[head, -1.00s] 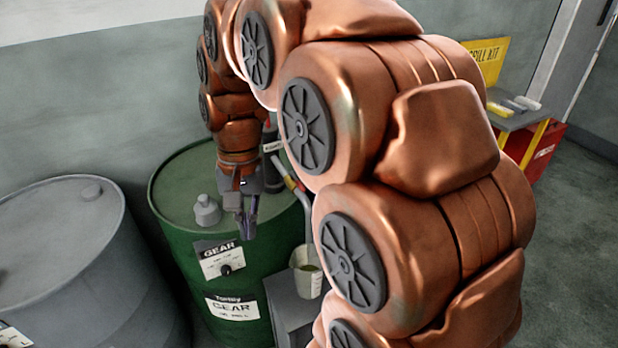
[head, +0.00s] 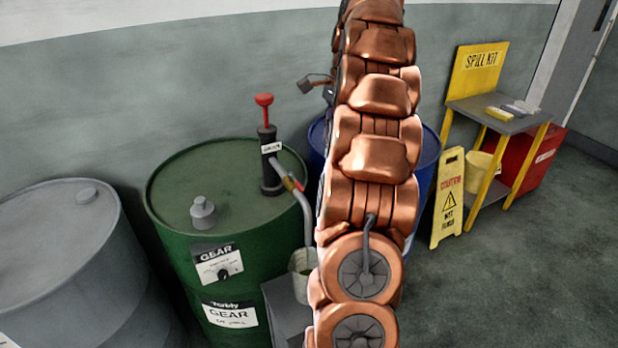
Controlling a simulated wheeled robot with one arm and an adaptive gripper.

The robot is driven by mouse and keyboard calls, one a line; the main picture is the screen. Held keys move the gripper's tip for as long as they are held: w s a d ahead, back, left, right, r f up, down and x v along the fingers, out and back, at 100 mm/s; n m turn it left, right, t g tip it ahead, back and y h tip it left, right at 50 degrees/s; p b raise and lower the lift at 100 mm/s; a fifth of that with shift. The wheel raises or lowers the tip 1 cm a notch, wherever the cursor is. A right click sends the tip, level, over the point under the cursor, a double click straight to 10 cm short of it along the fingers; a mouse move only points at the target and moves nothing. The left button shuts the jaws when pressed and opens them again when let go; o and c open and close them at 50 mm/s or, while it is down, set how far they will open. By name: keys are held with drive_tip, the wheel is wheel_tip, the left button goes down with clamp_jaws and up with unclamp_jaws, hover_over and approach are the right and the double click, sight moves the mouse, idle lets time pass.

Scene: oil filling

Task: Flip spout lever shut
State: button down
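A dark hand pump labelled gear (head: 271,160) with a red top handle (head: 264,99) stands upright on the green drum (head: 175,225). Its grey spout (head: 304,210) curves down over a pale measuring jug (head: 301,268), partly hidden by my arm. A small red-and-yellow lever (head: 292,184) lies along the spout; whether it is open or shut is too small to tell. My arm rises in front, right of the spout. A small grey part at its far end, near the wall, may belong to my gripper (head: 312,84). Its fingers cannot be made out.
A grey drum (head: 60,240) stands left and a blue drum (head: 428,165) behind my arm. The jug is on a grey stand (head: 285,305). A yellow caution sign (head: 449,200) and spill-kit table (head: 498,118) stand right. Floor at right is clear.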

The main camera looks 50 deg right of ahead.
sight(297, 183)
drive_tip(key=shift+s+d, duration=0.1)
drive_tip(key=shift+d, duration=0.25)
drive_tip(key=shift+f, duration=0.15)
drive_tip(key=w+a+f+p, duration=0.2)
drive_tip(key=a+f, duration=0.4)
drive_tip(key=f, duration=0.4)
drive_tip(key=shift+f+p, duration=0.2)
drive_tip(key=shift+p, duration=0.45)
drive_tip(key=shift+m, duration=0.4)
drive_tip(key=shift+w, duration=0.1)
